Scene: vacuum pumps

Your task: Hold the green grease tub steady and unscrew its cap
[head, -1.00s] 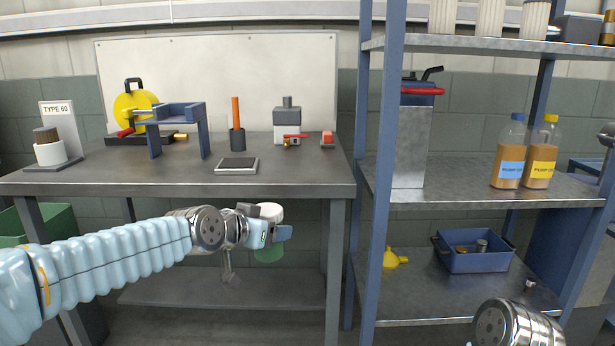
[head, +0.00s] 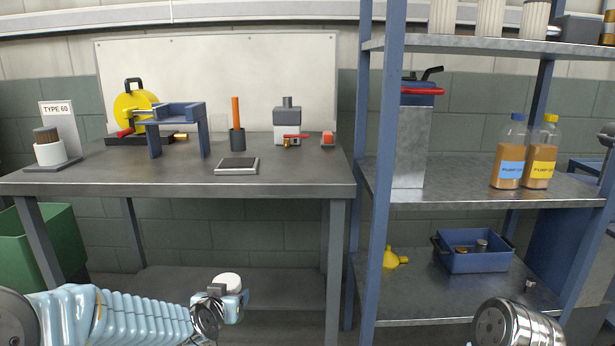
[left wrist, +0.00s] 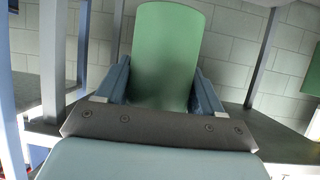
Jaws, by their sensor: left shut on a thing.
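The green grease tub (left wrist: 167,58) fills the middle of the left wrist view, clasped between two blue fingers. In the head view its white cap (head: 228,281) shows on top, at the lower middle in front of the bench, and most of the green body is hidden by my gripper. My left gripper (head: 232,302) is shut on the tub and holds it in the air, below the bench top's height in the picture. The tub looks roughly upright. Only a metal link of my right arm shows at the lower right; its gripper is out of view.
A grey workbench (head: 120,184) carries tools, a blue stand (head: 178,115) and a pump part (head: 287,125). A blue-framed shelf unit (head: 383,225) stands right, with bottles (head: 510,160), a blue bin (head: 474,262) and a yellow funnel (head: 393,259). A green bin (head: 52,238) stands left.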

